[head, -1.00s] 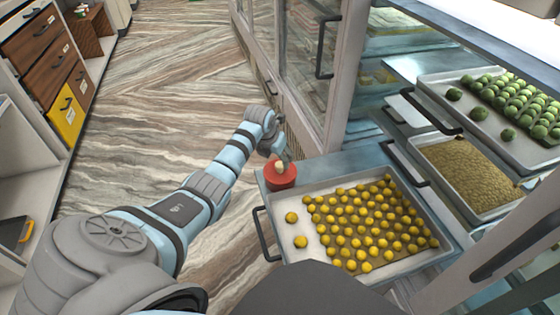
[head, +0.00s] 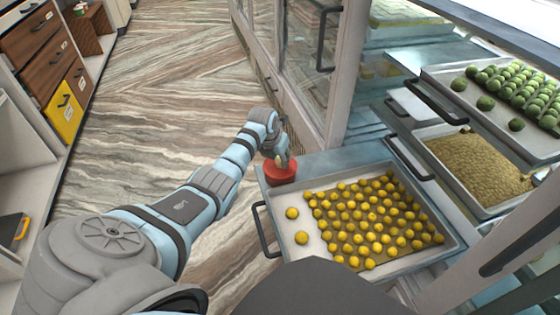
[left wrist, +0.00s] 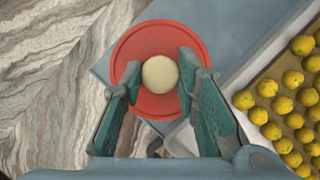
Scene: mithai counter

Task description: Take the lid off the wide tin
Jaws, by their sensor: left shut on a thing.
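My left gripper (head: 281,161) comes down from above and is shut on the knob, one finger on each side in the left wrist view. In the head view the fingers partly hide the knob. I cannot see any gap under the lid. My right gripper is not in view.
A metal tray (head: 318,251) of yellow sweets sits right beside the tin. Trays of green sweets (head: 486,103) and brown crumbly sweet (head: 480,165) stand at the right. A glass-doored cabinet (head: 335,75) rises behind. Striped floor lies open to the left.

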